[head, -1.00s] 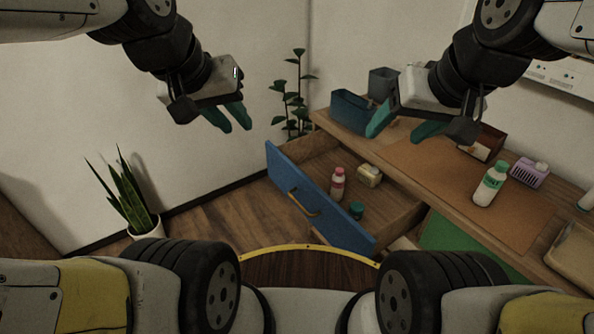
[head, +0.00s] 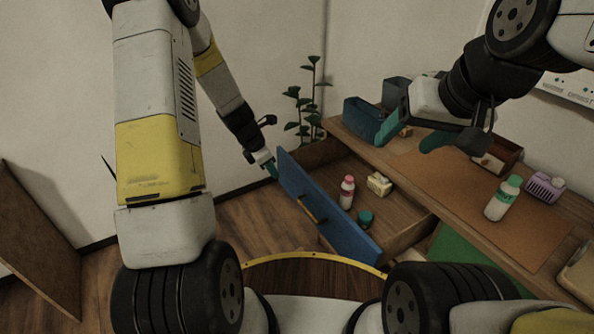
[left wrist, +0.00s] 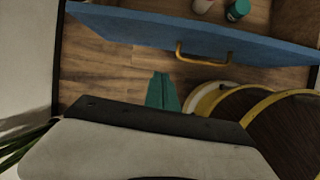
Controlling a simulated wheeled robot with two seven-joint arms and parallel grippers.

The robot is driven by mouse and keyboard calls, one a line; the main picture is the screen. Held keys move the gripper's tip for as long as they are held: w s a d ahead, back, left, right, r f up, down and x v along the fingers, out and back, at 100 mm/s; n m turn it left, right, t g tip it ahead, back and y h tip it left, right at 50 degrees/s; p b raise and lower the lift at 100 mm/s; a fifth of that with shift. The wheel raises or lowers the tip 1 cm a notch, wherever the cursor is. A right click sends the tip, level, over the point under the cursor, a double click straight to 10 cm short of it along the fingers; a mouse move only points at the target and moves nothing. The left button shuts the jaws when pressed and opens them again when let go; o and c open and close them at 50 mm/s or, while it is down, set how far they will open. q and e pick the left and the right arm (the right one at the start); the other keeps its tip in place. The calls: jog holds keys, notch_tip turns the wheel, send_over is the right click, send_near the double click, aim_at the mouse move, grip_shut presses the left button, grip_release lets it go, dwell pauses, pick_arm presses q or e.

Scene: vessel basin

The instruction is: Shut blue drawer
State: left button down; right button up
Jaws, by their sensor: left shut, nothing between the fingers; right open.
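The blue drawer (head: 345,232) is pulled open from the desk, with its blue front and yellow handle (head: 311,209) facing me. Inside it are a pink-capped bottle (head: 347,192), a small cream-coloured item (head: 379,184) and a teal-lidded jar (head: 365,218). My left gripper (head: 271,170) is shut and empty beside the far left end of the drawer front; contact is not clear. In the left wrist view, its teal fingers (left wrist: 162,92) are together, with the blue front (left wrist: 190,32) and handle (left wrist: 206,53) beyond them. My right gripper (head: 408,135) is open above the desk.
A green drawer front (head: 465,262) is below. A plant (head: 310,105) stands in the corner. Wood floor lies left of the drawer.

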pick_arm(q)
notch_tip(320, 180, down, 2)
send_near(294, 187)
jog(key=s+f, duration=0.5)
jog(key=shift+n, duration=0.4)
jog(key=shift+w+d, duration=1.4)
jog(key=shift+d, duration=0.3)
jog(key=shift+d, duration=0.1)
